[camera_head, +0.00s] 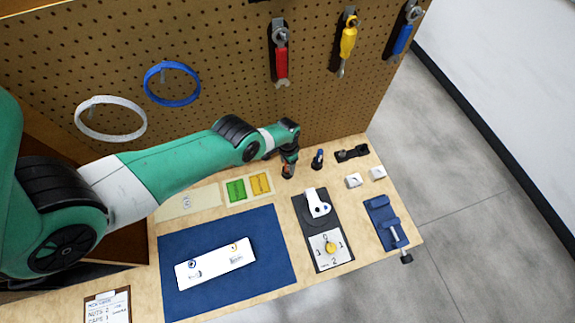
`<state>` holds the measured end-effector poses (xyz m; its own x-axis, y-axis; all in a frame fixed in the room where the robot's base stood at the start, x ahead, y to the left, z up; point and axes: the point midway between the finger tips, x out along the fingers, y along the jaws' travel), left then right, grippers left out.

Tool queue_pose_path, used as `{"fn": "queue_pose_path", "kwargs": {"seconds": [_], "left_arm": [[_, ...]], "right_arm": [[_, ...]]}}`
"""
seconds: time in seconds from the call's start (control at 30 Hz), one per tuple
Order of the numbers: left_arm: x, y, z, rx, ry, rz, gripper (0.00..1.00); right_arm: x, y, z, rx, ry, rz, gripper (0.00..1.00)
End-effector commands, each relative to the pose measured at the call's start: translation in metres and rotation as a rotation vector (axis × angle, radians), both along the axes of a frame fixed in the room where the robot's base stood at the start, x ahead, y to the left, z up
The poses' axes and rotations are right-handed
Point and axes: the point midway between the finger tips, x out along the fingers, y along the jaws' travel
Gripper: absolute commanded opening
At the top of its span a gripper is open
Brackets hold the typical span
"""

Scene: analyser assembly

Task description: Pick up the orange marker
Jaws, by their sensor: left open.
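My left gripper (290,158) reaches in from the left and points down over the back of the table. It is open. A small dark upright piece with some orange on it, which looks like the orange marker (288,172), stands directly under the gripper. The gripper hides its upper part, and I cannot tell whether the fingers are around it or just above it. My right gripper is not in view.
The pegboard (220,60) rises close behind, with hung tools and cable loops. Green and yellow trays (236,190), a dial fixture (330,248), a blue vise (383,215) and a blue mat (275,265) lie nearer.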

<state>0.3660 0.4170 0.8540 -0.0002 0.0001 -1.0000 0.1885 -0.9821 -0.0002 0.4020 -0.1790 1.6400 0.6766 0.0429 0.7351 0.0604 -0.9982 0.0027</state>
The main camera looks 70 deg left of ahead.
Motion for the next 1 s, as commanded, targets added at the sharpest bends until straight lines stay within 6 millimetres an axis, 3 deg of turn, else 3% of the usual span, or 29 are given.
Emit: {"fn": "queue_pose_path", "kwargs": {"seconds": [0.07, 0.4, 0.8, 1.0], "left_arm": [[0.0, 0.0, 0.001, 0.0, 0.0, 0.0, 0.59], [0.0, 0.0, 0.001, 0.0, 0.0, 0.0, 0.0], [0.0, 0.0, 0.002, 0.0, 0.0, 0.0, 0.0], [0.0, 0.0, 0.017, 0.0, -0.001, 0.0, 0.0]], "right_arm": [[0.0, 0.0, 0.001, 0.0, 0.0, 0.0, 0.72], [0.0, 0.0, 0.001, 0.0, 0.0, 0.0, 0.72], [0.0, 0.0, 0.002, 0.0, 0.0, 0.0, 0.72], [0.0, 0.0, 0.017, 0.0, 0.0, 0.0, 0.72]]}}
